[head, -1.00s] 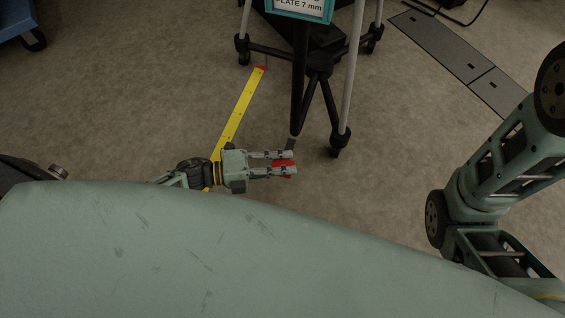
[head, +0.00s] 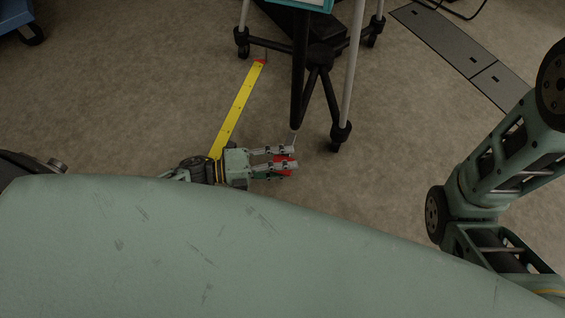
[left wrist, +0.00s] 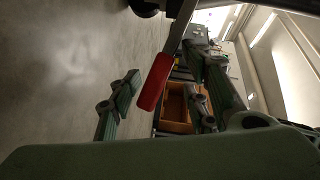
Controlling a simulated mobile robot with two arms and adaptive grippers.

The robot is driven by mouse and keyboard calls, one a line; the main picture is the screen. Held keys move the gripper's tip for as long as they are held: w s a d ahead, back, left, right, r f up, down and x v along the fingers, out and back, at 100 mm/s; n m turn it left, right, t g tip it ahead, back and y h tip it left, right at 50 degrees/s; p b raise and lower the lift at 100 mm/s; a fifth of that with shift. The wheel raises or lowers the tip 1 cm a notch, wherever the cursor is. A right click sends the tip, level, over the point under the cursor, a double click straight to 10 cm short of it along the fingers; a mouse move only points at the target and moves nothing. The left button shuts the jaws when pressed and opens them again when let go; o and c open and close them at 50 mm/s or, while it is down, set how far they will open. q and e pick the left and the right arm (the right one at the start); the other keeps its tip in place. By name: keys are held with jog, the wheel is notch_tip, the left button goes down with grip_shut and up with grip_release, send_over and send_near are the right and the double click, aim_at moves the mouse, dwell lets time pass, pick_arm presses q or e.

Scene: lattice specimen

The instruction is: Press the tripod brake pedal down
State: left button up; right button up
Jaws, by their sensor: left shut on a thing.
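The red brake pedal (head: 284,165) is low by the tripod's foot, on a thin metal lever. My left gripper (head: 292,158) comes in from the left with a finger on each side of the pedal and is shut on it. In the left wrist view the red pedal (left wrist: 156,82) and its lever run between the two fingers. The tripod (head: 320,60) stands upright behind the pedal on black legs with casters. My right arm (head: 490,180) is at the right; its gripper is out of the picture.
A yellow strip (head: 238,108) with a red end lies on the floor left of the tripod. Grey floor plates (head: 455,50) and a cable lie at the back right. A blue cart (head: 25,20) is at the top left.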

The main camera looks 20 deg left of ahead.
pick_arm(q)
jog(key=shift+w+f, duration=0.15)
jog(key=shift+f, duration=0.3)
jog(key=shift+a+y, duration=0.2)
jog(key=shift+y, duration=0.1)
jog(key=shift+s+a, duration=0.2)
jog(key=shift+a, duration=0.3)
jog(key=v, duration=0.9)
jog(key=shift+s+a+r, duration=0.25)
jog(key=shift+s+r, duration=0.05)
jog(key=shift+s+a+r, duration=0.15)
jog(key=shift+a, duration=0.15)
